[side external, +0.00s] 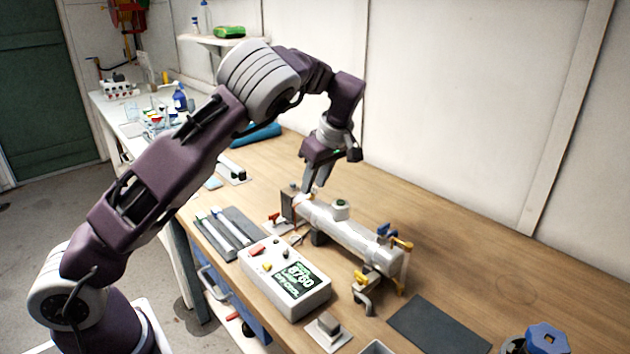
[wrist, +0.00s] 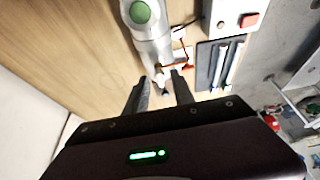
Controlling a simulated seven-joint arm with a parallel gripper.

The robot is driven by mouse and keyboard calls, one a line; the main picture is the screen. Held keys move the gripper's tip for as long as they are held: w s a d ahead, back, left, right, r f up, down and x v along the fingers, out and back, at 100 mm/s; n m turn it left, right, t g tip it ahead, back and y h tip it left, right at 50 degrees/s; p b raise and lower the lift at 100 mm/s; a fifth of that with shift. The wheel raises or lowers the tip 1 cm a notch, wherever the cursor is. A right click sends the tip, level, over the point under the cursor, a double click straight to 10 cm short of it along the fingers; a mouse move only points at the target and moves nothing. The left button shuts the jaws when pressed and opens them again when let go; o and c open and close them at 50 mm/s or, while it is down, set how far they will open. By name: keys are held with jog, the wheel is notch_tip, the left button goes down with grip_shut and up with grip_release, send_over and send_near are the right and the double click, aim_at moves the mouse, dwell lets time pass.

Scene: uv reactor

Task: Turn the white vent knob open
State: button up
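The reactor (side external: 345,232) is a pale horizontal cylinder on the wooden bench, with a green-topped round cap (side external: 341,205) on its upper side. My gripper (side external: 312,189) points down at the reactor's left end, by a brown end plate (side external: 288,206). In the wrist view the two fingers of my gripper (wrist: 159,92) are apart. A small pale fitting (wrist: 159,76) with a dark part lies between and just beyond the fingertips; it may be the white vent knob, but I cannot be sure. I cannot tell whether the fingers touch it.
A control box with a display (side external: 286,277) stands in front of the reactor. A dark tray with white tubes (side external: 228,232) lies to its left. Yellow and blue fittings (side external: 388,240) stick out at the reactor's right end. A dark mat (side external: 437,325) lies at the right front.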

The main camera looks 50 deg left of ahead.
jog(key=v, duration=0.7)
jog(key=s+d+r+m+t+h, duration=0.1)
jog(key=s+d+r+m+h, duration=0.3)
jog(key=s, duration=0.5)
jog(key=s+d+r+m+t+h, duration=0.15)
jog(key=s+r+m, duration=0.3)
jog(key=s, duration=0.45)
jog(key=s+d+f+m+t, duration=0.1)
jog(key=s+d+f+m, duration=0.1)
jog(key=s+m, duration=0.3)
jog(key=s+d+f+m+t+y, duration=0.1)
jog(key=s+d+f+m+t, duration=0.1)
jog(key=s, duration=0.8)
jog(key=d+f+m, duration=0.1)
jog(key=d+m, duration=0.1)
jog(key=shift+m, duration=0.35)
jog(key=shift+w+r, duration=0.1)
